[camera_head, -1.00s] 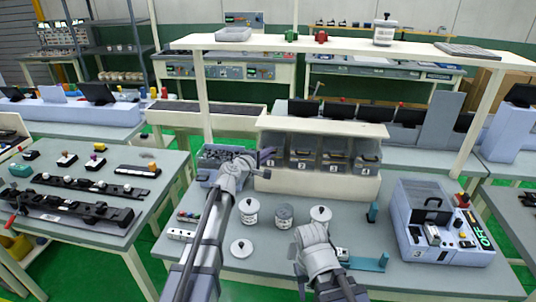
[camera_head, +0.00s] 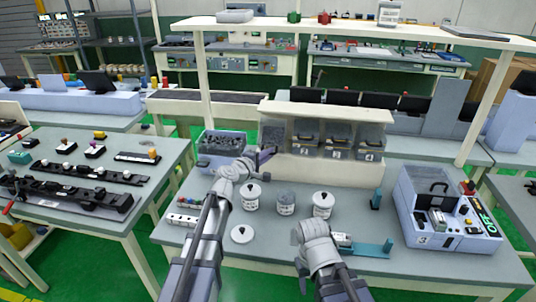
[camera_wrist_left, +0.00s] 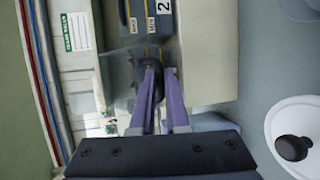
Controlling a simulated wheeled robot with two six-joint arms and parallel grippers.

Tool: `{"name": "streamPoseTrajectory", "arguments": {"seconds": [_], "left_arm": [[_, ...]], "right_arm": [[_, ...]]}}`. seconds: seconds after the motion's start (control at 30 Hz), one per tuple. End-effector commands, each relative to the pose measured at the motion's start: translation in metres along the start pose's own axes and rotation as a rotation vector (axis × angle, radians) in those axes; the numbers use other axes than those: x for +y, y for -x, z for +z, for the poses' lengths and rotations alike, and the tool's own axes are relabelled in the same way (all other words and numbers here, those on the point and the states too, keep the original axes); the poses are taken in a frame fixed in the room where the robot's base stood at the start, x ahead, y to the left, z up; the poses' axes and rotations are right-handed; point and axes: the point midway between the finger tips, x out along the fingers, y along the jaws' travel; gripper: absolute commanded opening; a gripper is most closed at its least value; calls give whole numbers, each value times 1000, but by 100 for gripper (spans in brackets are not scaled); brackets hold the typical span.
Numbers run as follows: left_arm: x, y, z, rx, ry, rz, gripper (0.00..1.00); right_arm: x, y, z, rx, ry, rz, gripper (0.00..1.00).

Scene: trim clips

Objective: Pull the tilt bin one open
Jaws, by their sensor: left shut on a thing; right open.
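The tilt bin rack (camera_head: 325,170) is a cream unit at the back of the table with a row of grey see-through bins. Tilt bin one (camera_head: 273,134) is the leftmost, partly hidden behind my left gripper (camera_head: 264,156). In the left wrist view my left gripper's purple fingers (camera_wrist_left: 160,90) are shut on a dark handle (camera_wrist_left: 150,72) in front of the bins. I cannot tell how far bin one is tilted. My right gripper (camera_head: 312,234) is open, low over the table's front part; its fingertips are hard to make out.
A blue-grey bin (camera_head: 217,158) is left of the rack. A teal-ended fixture (camera_head: 370,249) lies right of my right gripper. A grey machine (camera_head: 440,225) stands at the right.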

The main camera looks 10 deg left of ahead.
Motion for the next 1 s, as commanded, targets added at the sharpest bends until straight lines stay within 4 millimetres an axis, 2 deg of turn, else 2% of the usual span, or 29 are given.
{"name": "streamPoseTrajectory", "arguments": {"seconds": [0.03,0.1,0.53,0.57,0.67,1.0], "left_arm": [[-7,0,0,-4,-9,-10,0],[-9,1,1,-5,-11,-11,0],[-11,3,2,-7,-11,-13,0],[-12,3,2,-7,-11,-13,30],[-11,3,2,-6,-11,-12,41],[-9,2,2,-4,-9,-9,42]], "right_arm": [[0,-5,0,0,0,0,50],[-1,-6,0,0,0,0,50],[-1,-8,0,0,0,0,50],[-1,-8,0,0,0,0,50],[-1,-8,0,0,0,0,50],[-1,-6,0,0,0,0,50]]}}
